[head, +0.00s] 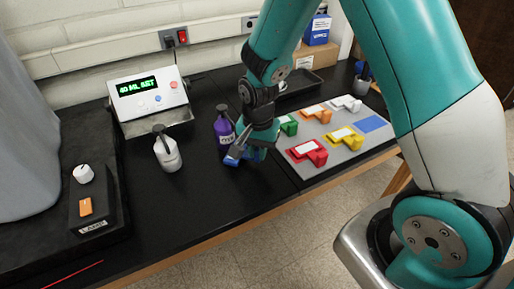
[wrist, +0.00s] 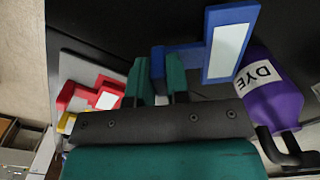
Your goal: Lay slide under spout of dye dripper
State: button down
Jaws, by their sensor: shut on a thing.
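The slide is a blue angled piece with a white label; it shows in the wrist view (wrist: 222,45) and in the head view (head: 232,161). My gripper (head: 245,151) is shut on the slide's blue tab, with its green fingertips (wrist: 160,78) on both sides of it. The slide is held close to the front of the purple bottle (head: 223,127), which is labelled DYE in the wrist view (wrist: 272,100). The bottle has a dark bent top part, and my gripper partly hides it in the head view. I cannot tell whether slide and bottle touch.
A grey mat (head: 345,153) at right holds red (head: 307,152), yellow (head: 346,138), green, orange and white pieces, and a bare blue patch (head: 370,124). A white bottle (head: 168,153) and a display device (head: 150,95) stand left. Black tabletop is clear in front.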

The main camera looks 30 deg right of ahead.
jog(key=shift+a+f+b, duration=0.1)
jog(key=shift+f+b, duration=0.2)
jog(key=shift+f, duration=0.4)
jog(key=shift+f+b, duration=0.4)
jog(key=shift+f, duration=0.15)
jog(key=c, duration=1)
grip_release()
jog(key=shift+r, duration=0.1)
notch_tip(320, 180, up, 17)
jog(key=shift+r+b, duration=0.15)
jog(key=shift+b, duration=0.45)
